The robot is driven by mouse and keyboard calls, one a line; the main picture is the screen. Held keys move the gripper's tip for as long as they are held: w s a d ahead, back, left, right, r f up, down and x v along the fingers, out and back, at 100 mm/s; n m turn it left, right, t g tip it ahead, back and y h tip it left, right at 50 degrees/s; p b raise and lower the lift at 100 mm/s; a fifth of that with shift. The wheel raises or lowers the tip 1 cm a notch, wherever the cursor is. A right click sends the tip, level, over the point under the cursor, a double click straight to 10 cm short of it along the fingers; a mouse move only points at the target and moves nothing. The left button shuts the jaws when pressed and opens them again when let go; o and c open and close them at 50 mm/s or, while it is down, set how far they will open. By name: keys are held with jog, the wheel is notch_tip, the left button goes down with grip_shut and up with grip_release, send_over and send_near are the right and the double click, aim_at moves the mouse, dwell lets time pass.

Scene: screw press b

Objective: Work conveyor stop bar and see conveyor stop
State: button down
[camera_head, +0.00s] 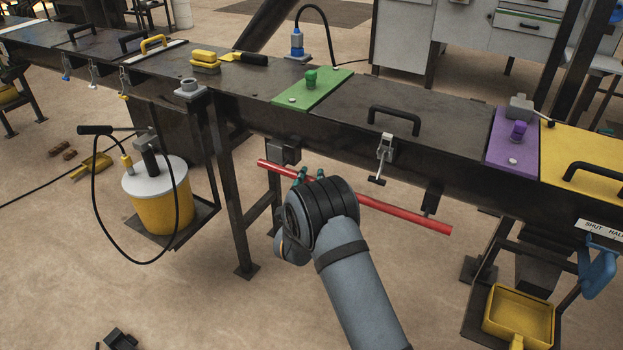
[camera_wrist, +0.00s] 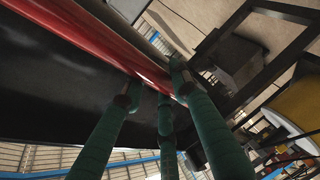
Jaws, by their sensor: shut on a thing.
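The red stop bar (camera_head: 405,213) runs along the front of the dark conveyor (camera_head: 270,112), below its top edge, sloping down to the right. Dark brackets stand at the conveyor side near both ends of the bar. My gripper (camera_head: 301,177) is at the left part of the bar, its green fingers partly hidden behind my wrist. In the wrist view my green fingers (camera_wrist: 160,92) are closed around the red bar (camera_wrist: 118,45). The conveyor's side is the dark surface behind the bar.
A yellow bucket with a white lid (camera_head: 158,195) stands on a low shelf at left. Conveyor legs (camera_head: 232,200) stand left of my gripper. A latch (camera_head: 384,155) hangs above the bar. A yellow tray (camera_head: 518,318) is at lower right. The floor in front is mostly clear.

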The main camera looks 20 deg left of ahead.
jog(key=s, duration=0.3)
jog(key=shift+a+f, duration=0.15)
jog(key=shift+a, duration=0.1)
jog(key=c, duration=1.3)
grip_release()
jog(key=shift+s+a, duration=0.1)
jog(key=shift+s, duration=0.1)
jog(key=shift+c, duration=0.2)
jog(key=shift+o, duration=0.2)
jog(key=v, duration=1.2)
